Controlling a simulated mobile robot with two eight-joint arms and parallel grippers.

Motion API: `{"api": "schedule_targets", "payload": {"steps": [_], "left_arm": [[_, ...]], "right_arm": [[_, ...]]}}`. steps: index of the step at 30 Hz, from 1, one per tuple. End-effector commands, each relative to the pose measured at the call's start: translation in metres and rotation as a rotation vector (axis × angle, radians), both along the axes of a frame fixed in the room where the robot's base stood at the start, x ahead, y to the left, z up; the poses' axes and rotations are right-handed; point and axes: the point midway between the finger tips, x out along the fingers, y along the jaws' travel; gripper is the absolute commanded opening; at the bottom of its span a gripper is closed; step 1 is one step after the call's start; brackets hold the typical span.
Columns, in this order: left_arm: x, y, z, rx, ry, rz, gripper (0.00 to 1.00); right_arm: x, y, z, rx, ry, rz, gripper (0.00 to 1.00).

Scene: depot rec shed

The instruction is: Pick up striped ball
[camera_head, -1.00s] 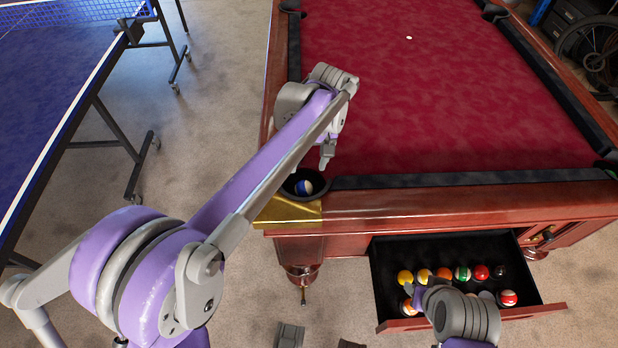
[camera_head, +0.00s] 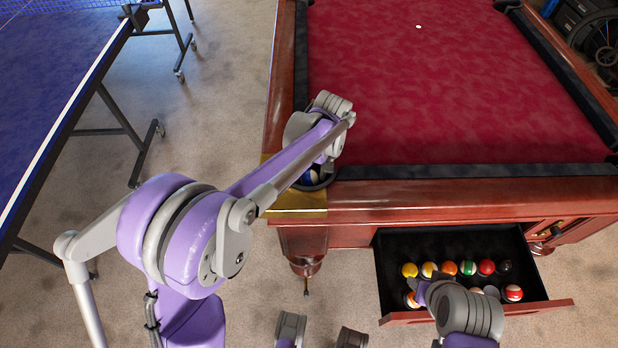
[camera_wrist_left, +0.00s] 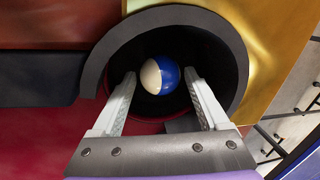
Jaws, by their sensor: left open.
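The striped ball (camera_wrist_left: 160,75), white and blue, sits down in the dark corner pocket (camera_wrist_left: 232,52) of the pool table. In the head view the striped ball (camera_head: 308,178) is mostly hidden by my left gripper. My left gripper (camera_wrist_left: 160,78) is open, its two fingers pointing into the pocket, one tip on each side of the ball's near part. I cannot tell whether they touch it. My right gripper (camera_head: 430,292) is over the open drawer, partly hidden by its own wrist.
The open drawer (camera_head: 388,262) below the table holds several pool balls. Brass trim (camera_head: 297,202) edges the pocket corner. The red cloth (camera_head: 430,90) is clear but for a small white spot. A blue ping-pong table (camera_head: 50,100) stands at the left, with bare floor between.

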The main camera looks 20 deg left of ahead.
Motion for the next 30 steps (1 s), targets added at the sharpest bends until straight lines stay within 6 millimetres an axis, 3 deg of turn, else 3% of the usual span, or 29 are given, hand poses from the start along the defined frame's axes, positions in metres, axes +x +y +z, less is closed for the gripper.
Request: {"api": "schedule_targets", "payload": {"steps": [8,21,30], "left_arm": [[-0.0005,0.0009,-0.004,0.0,0.0,0.0,0.78],[-0.0004,0.0008,-0.0037,0.0,0.0,0.0,0.01],[-0.0003,0.0008,0.0029,0.0,0.0,0.0,0.01]], "right_arm": [[0.0,0.0,-0.0003,0.0,0.0,0.0,0.45],[0.0,0.0,-0.0003,0.0,0.0,0.0,0.45],[0.0,0.0,0.0007,0.0,0.0,0.0,0.45]]}}
